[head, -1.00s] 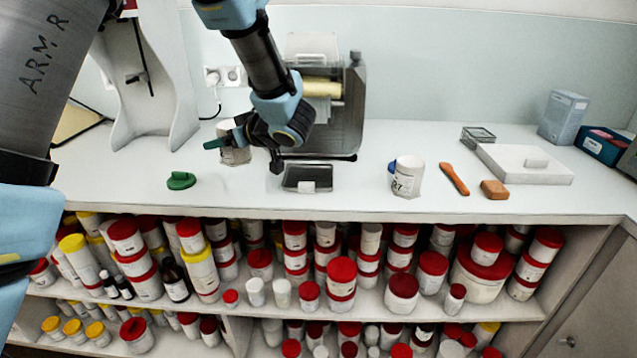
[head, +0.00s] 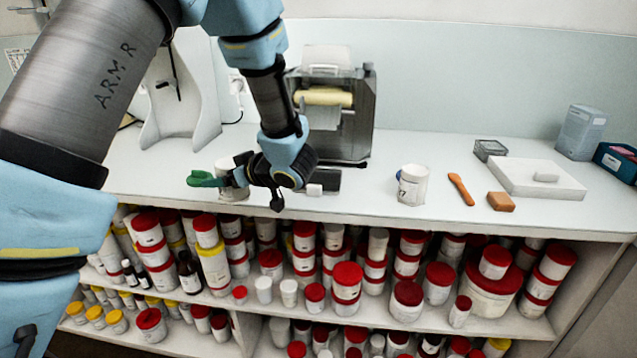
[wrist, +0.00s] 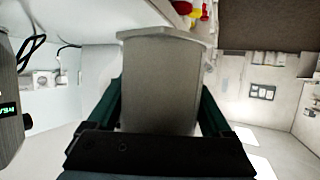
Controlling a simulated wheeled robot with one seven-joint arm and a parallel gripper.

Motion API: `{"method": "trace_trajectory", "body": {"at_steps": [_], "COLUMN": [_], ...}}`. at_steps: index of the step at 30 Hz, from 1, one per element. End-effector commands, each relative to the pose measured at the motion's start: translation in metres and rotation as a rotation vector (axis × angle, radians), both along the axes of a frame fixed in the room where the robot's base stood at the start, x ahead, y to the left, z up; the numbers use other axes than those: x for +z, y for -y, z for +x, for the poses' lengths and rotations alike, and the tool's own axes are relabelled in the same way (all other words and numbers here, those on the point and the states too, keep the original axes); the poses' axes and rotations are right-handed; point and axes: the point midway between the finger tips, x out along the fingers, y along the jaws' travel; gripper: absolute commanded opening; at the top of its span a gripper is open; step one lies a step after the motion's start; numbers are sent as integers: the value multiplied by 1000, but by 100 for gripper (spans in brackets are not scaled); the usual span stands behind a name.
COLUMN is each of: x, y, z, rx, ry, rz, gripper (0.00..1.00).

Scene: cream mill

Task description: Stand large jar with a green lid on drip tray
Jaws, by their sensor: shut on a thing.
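My gripper (head: 229,178) is shut on a whitish jar (head: 228,164) left of the drip tray. Its green fingers lie on both sides of the jar. In the wrist view the jar (wrist: 160,85) looks grey and fills the space between the fingers. I cannot tell whether its base touches the counter. The drip tray (head: 328,180) is a dark, flat tray in front of the machine, partly hidden by my wrist, with a small white block (head: 314,190) at its front. The green lid is not clearly distinguishable from the green finger in the head view.
A white jar marked with a number (head: 412,185) stands right of the tray. An orange spatula (head: 460,188), a brown block (head: 501,201) and a white slab (head: 535,180) lie farther right. The machine (head: 340,115) stands behind the tray. Shelves below hold many jars.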

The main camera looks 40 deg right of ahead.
Motion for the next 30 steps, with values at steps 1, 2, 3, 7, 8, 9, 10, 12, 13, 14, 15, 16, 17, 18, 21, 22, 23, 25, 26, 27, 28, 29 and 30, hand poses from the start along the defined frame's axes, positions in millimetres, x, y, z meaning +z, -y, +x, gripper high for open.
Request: {"method": "trace_trajectory", "body": {"at_steps": [1,2,3,7,8,9,10,12,13,14,15,16,17,18,21,22,23,25,26,27,28,29,30], "x": [-9,-13,-21,-51,-58,-69,-78,-96,-103,-110,-118,-123,-129,-134,-147,-150,-154,-161,-164,-168,-170,-173,-176], "y": [-14,-22,-35,-86,-99,-118,-131,-163,-175,-186,-200,-209,-219,-228,-250,-256,-262,-274,-279,-286,-290,-293,-299], "z": [1,2,3,6,6,8,9,10,11,12,13,14,14,15,17,17,17,19,19,19,20,20,20], "rx": [25,40,65,161,186,222,249,310,334,355,383,401,420,437,480,492,503,526,536,550,557,565,575], "ry": [-3,-2,-3,-5,-4,-6,-5,-5,-4,-4,-3,-3,-2,-2,-2,-2,-2,-1,-1,-2,-1,-1,-1], "rz": [7,7,7,12,11,12,11,12,11,9,8,8,7,5,4,4,5,3,4,4,2,1,2], "gripper": [32,32,32,32,32,32,32,32,32,32,32,32,32,32,32,32,32,32,32,32,32,32,32]}}
